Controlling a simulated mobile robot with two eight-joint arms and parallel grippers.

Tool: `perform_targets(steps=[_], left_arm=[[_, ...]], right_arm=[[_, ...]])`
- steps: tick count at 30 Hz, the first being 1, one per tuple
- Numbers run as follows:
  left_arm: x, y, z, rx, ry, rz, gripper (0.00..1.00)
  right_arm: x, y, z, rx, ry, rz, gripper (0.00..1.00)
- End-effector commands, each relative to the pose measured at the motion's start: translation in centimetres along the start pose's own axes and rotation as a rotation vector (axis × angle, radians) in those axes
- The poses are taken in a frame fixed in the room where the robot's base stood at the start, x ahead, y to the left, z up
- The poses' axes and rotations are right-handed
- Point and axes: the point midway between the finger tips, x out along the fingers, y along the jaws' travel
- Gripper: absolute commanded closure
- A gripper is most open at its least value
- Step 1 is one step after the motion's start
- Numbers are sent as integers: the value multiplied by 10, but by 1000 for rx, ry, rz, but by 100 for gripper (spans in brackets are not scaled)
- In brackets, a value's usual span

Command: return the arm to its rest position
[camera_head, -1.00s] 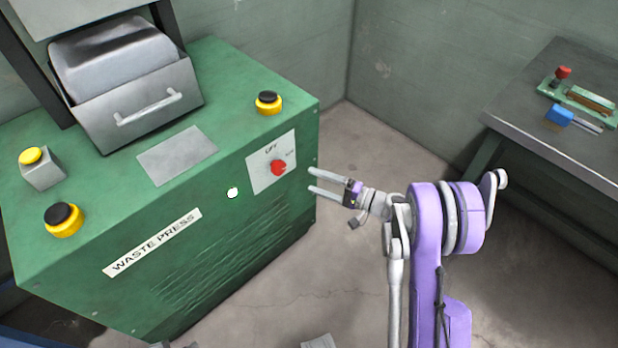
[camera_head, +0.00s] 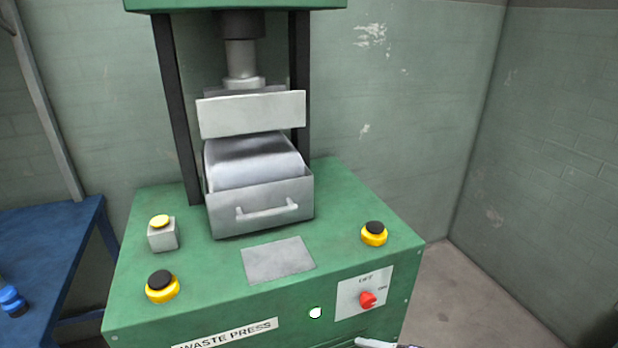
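Only a grey fingertip of my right gripper (camera_head: 376,343) shows, at the bottom edge in front of the green waste press (camera_head: 210,305), below the red switch (camera_head: 367,299). The rest of that gripper and its arm are out of frame, so its opening is hidden. I cannot tell whether the fingertip touches the press. My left gripper is not in view.
The press carries a metal drawer (camera_head: 262,207) under a raised press plate (camera_head: 252,114), two black-topped yellow buttons (camera_head: 163,287) and a yellow button on a grey box (camera_head: 163,237). A blue table (camera_head: 50,250) stands left. Floor (camera_head: 470,300) is clear at right.

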Motion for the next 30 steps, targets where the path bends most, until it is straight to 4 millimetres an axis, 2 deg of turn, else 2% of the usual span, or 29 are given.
perform_targets(steps=[1, 6, 12, 18, 24, 30], left_arm=[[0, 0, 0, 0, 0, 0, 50], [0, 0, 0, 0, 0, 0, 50], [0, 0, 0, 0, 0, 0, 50], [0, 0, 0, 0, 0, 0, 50], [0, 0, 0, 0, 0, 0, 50], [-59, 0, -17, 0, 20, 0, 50]], right_arm=[[-5, -3, 21, -37, -19, 69, 12], [-30, 4, 76, -179, -62, 303, 12], [-74, 25, 127, -373, -83, 548, 12], [-110, 45, 153, -537, -82, 713, 12], [-139, 62, 167, -683, -70, 834, 12], [-173, 11, 162, -688, -50, 828, 12]])
